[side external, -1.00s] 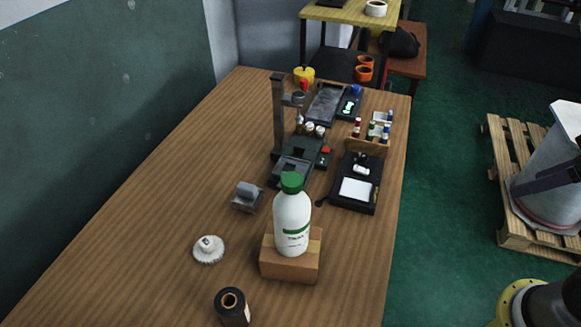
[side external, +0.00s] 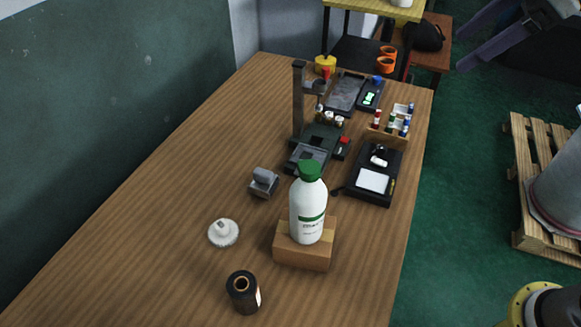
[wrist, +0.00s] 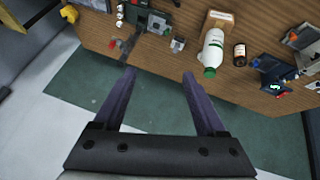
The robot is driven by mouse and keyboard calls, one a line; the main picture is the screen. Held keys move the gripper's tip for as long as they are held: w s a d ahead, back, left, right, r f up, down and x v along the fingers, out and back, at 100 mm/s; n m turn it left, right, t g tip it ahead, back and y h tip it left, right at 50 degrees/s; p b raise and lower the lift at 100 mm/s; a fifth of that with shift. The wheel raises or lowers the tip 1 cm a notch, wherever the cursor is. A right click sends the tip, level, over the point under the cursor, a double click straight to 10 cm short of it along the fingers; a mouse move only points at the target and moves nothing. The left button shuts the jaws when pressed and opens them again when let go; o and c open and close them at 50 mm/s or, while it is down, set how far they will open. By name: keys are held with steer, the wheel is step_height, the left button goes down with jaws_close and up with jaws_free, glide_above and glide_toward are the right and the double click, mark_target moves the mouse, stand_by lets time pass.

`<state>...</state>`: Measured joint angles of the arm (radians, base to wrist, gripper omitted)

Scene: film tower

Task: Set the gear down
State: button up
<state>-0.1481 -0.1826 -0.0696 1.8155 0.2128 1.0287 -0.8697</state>
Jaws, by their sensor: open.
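The gear (side external: 223,232), a pale round disc with a small raised hub, lies flat on the wooden table in the side external view. It is left of the brown box and behind the black roll. I cannot make it out for sure in the wrist view. My gripper (side external: 468,42) shows at the upper right of the side external view, out past the table's right side and well away from the gear. In the wrist view my gripper (wrist: 158,73) has its two fingers wide apart with nothing between them.
A white bottle with a green cap (side external: 308,212) stands on the brown box (side external: 303,258). A black roll (side external: 243,292) is in front. A grey block (side external: 264,182) and a dark stand (side external: 299,100) are behind. The table's left side (side external: 150,215) is clear. A pallet (side external: 535,150) is at right.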

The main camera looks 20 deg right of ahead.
steer(key=w+a+f+n+g+y, duration=0.15)
steer(key=w+a+n, duration=0.25)
steer(key=w+a, duration=0.45)
steer(key=n+g, duration=0.5)
glide_above(221, 225)
steer(key=w+d, duration=0.1)
steer(key=d, duration=0.5)
step_height(221, 225, down, 28)
steer(key=r, duration=0.1)
steer(key=shift+a+f, duration=0.15)
steer(key=shift+f, duration=0.1)
steer(key=x, duration=1.3)
steer(key=shift+s+f, duration=0.1)
steer(key=shift+f, duration=0.3)
